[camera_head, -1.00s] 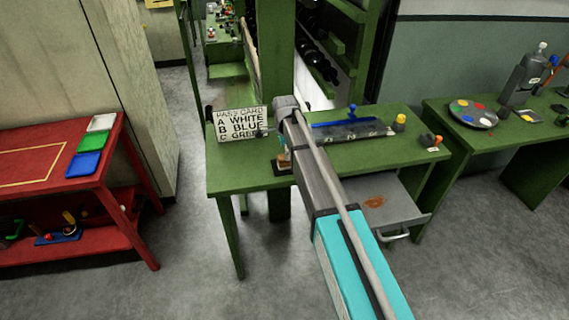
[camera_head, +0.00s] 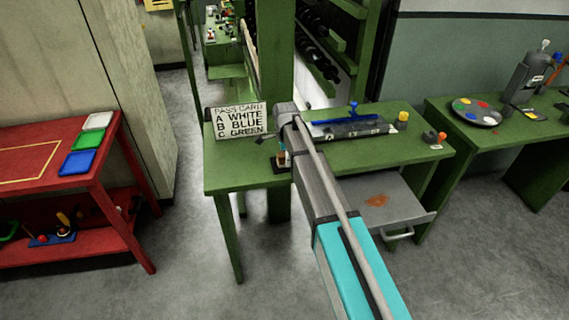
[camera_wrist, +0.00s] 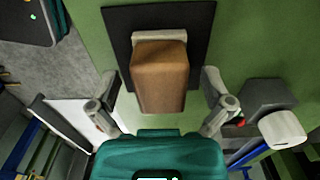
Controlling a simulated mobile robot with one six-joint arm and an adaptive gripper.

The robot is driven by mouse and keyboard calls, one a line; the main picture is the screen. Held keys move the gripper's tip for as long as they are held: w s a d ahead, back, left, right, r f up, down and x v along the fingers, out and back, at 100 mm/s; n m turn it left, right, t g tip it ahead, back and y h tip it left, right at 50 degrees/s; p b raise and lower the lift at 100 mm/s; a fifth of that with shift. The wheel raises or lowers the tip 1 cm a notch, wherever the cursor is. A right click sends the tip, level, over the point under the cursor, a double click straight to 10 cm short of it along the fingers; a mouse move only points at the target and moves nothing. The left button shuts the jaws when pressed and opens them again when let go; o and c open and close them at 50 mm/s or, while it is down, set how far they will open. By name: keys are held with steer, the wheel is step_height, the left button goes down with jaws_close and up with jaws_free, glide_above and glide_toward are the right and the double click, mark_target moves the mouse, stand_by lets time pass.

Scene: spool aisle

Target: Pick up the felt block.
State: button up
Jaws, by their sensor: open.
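The felt block, brown with a pale layer at one end, stands on a dark square pad (camera_wrist: 118,22) in the wrist view (camera_wrist: 160,78). In the head view it is small and partly hidden beneath my gripper (camera_head: 270,138), near the left end of the green bench (camera_head: 232,176). In the wrist view my gripper (camera_wrist: 160,88) is open, one finger left of the block and one right, with gaps on both sides. The block is not held.
A pass card (camera_head: 239,121) stands just left of my gripper. A tray with a blue-handled tool (camera_head: 350,128), a yellow-topped item (camera_head: 402,120) and an orange-topped item (camera_head: 434,137) are right on the bench. An open grey drawer (camera_head: 372,200) juts out at the front.

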steer(key=shift+f, duration=0.3)
stand_by(0.4)
steer(key=c, duration=0.7)
steer(key=shift+s+r, duration=0.1)
steer(key=shift+s, duration=0.1)
steer(key=c, duration=0.6)
